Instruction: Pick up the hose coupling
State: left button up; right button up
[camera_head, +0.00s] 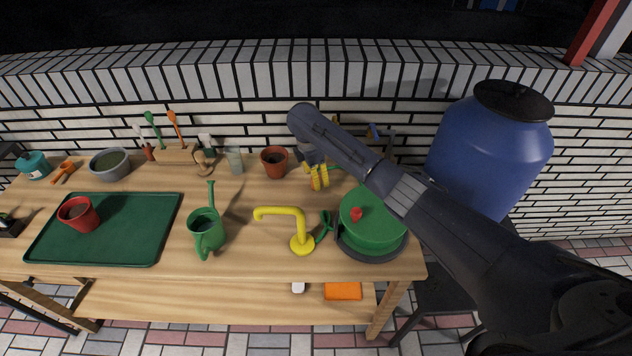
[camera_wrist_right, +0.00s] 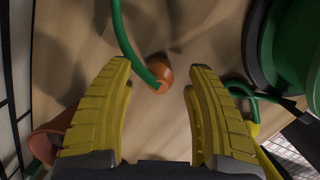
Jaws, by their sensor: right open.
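The hose coupling (camera_wrist_right: 164,67) is a small orange piece at the end of a green hose (camera_wrist_right: 122,30), low on the wooden table in the right wrist view. My right gripper (camera_wrist_right: 157,85) has yellow fingers spread apart, with the coupling lying between and just beyond the tips, apparently untouched. In the head view my right gripper (camera_head: 318,177) is over the back right of the table, with a bit of green hose beside it; the coupling itself is hidden there. My left gripper is not in view.
A terracotta pot (camera_head: 274,161) stands just left of the right gripper. A watering can (camera_head: 206,232) and a green tray (camera_head: 110,238) lie further left. A blue barrel (camera_head: 485,150) is at right.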

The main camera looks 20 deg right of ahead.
jog(key=shift+d+f, duration=0.15)
jog(key=shift+f, duration=0.6)
jog(key=shift+d+f, duration=0.1)
jog(key=shift+f, duration=0.65)
grip_shut()
